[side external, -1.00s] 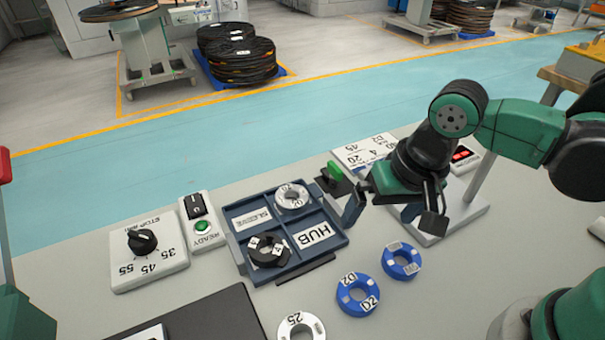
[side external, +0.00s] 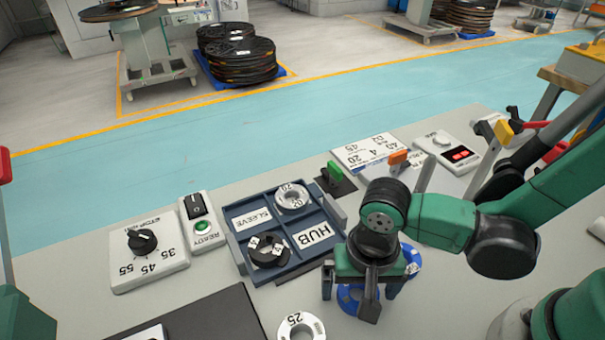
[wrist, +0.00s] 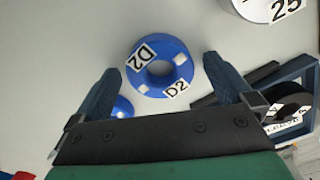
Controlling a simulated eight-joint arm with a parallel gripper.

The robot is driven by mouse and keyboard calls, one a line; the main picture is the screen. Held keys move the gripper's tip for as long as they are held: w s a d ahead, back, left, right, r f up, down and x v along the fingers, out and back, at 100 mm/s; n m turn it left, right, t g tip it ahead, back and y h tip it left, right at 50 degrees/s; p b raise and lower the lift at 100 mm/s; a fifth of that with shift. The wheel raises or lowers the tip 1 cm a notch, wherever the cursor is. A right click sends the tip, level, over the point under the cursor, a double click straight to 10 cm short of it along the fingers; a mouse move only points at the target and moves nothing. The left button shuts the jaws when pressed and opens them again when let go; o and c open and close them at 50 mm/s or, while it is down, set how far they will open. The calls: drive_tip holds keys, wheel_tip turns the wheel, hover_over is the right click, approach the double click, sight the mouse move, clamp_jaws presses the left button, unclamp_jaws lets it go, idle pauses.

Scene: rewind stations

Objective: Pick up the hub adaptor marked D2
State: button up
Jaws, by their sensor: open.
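The blue hub adaptor ring marked D2 (wrist: 172,46) lies flat on the bench, with two D2 labels readable in the wrist view. In the side view this adaptor (side external: 347,299) is partly hidden by my gripper (side external: 361,292). My gripper, also in the wrist view (wrist: 160,68), is open and empty, its fingers on either side of the ring in the picture. How far above it the tips are, I cannot tell. A second blue ring (side external: 411,258) lies just behind, partly covered by my gripper; part of it (wrist: 121,107) shows by the left finger in the wrist view.
A dark blue tray (side external: 232,246) left of my gripper holds a black ring (side external: 266,254) marked 4 and a grey ring (side external: 291,196) marked 20. A grey ring marked 25 (side external: 300,328) lies at the front. A green-topped switch (side external: 335,174) stands behind the tray.

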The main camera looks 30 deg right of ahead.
drive_tip(key=shift+f, duration=0.15)
drive_tip(key=c, duration=1.2)
